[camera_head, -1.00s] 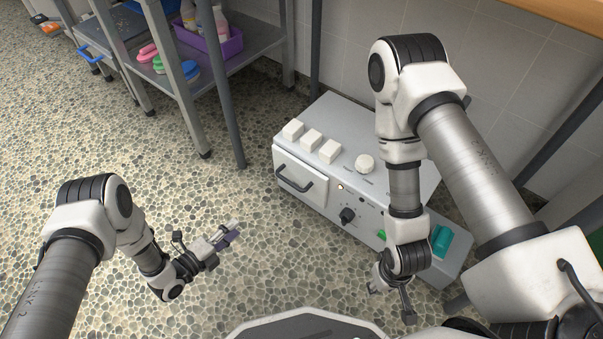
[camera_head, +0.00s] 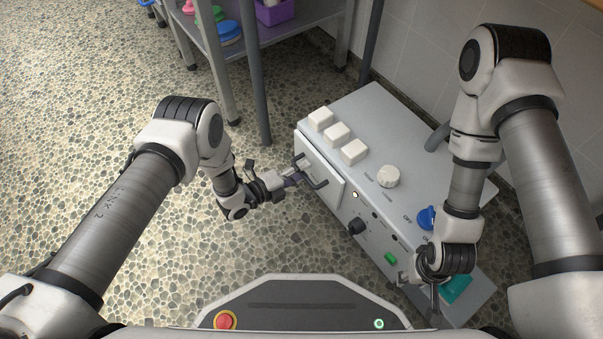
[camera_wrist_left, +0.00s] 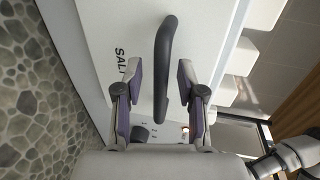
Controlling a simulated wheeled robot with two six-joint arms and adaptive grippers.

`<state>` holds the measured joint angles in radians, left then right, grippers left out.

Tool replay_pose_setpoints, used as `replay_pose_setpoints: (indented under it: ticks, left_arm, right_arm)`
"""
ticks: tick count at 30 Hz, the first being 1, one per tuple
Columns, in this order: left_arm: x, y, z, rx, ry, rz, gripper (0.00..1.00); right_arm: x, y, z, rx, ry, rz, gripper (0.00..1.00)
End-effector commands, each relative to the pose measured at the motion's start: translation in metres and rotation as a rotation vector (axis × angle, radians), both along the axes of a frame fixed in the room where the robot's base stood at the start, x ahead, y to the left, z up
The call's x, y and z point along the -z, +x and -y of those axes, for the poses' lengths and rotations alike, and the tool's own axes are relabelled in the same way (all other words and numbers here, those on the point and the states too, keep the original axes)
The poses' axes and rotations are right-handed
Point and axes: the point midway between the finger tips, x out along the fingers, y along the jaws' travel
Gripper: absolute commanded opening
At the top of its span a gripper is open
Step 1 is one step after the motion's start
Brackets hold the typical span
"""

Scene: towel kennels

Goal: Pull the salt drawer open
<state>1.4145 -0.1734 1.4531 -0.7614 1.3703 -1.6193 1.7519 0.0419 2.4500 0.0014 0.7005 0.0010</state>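The salt drawer (camera_head: 316,169) is a white front on the left part of the grey machine, and it looks shut. Its black bar handle (camera_head: 318,184) stands out from the front. In the left wrist view the drawer front (camera_wrist_left: 95,30) carries the letters "SAL", and the handle (camera_wrist_left: 163,60) runs between my fingers. My left gripper (camera_head: 296,178) is at the handle, open, with a purple-padded finger on each side; a gap shows on both sides of the bar in the wrist view (camera_wrist_left: 160,88). My right gripper (camera_head: 420,292) hangs by the machine's right front; its finger state is unclear.
The grey machine (camera_head: 400,125) has white blocks and a round knob (camera_head: 388,176) on top, and a black dial (camera_head: 356,226) and green button (camera_head: 391,258) in front. A metal shelf (camera_head: 222,45) stands behind at left. The pebbled floor (camera_head: 100,110) left of the machine is clear.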

Motion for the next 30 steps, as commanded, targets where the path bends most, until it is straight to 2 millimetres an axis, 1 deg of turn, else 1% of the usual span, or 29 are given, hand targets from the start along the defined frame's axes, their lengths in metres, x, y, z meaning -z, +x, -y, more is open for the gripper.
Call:
replay_pose_setpoints:
  ticks: [6, 7, 8, 9, 10, 17, 20, 25, 30]
  left_arm:
    - [-0.001, 0.001, 0.001, 0.000, 0.000, 0.000, 0.39]
    - [-0.001, 0.001, 0.001, 0.000, 0.000, 0.000, 0.36]
    - [-0.001, 0.001, 0.001, 0.000, 0.000, 0.000, 0.25]
    - [-0.001, 0.001, 0.001, 0.000, 0.000, 0.000, 0.11]
    - [0.000, 0.001, 0.001, 0.000, 0.000, 0.000, 0.00]
    - [0.000, 0.001, 0.001, 0.000, 0.001, -0.001, 0.00]
    - [-0.001, -0.001, -0.002, -0.001, 0.001, -0.002, 0.00]
    - [-0.004, -0.014, -0.019, -0.003, 0.002, -0.004, 0.00]
    - [-0.005, -0.036, -0.050, -0.004, 0.002, -0.008, 0.00]
  right_arm:
    - [0.000, 0.000, 0.000, 0.001, 0.000, 0.001, 0.40]
    - [0.000, 0.000, 0.000, 0.001, 0.000, 0.001, 0.40]
    - [0.000, 0.000, 0.000, 0.001, 0.000, 0.001, 0.40]
    - [0.000, 0.000, 0.000, 0.001, 0.000, 0.001, 0.40]
    - [0.000, 0.000, 0.000, 0.001, 0.000, 0.001, 0.40]
    - [0.000, 0.000, 0.000, 0.001, 0.000, 0.001, 0.40]
    - [-0.003, 0.000, 0.000, 0.001, 0.000, 0.001, 0.40]
    - [-0.016, 0.000, 0.000, -0.001, 0.000, -0.001, 0.40]
    - [-0.036, -0.001, 0.000, -0.004, 0.001, -0.003, 0.40]
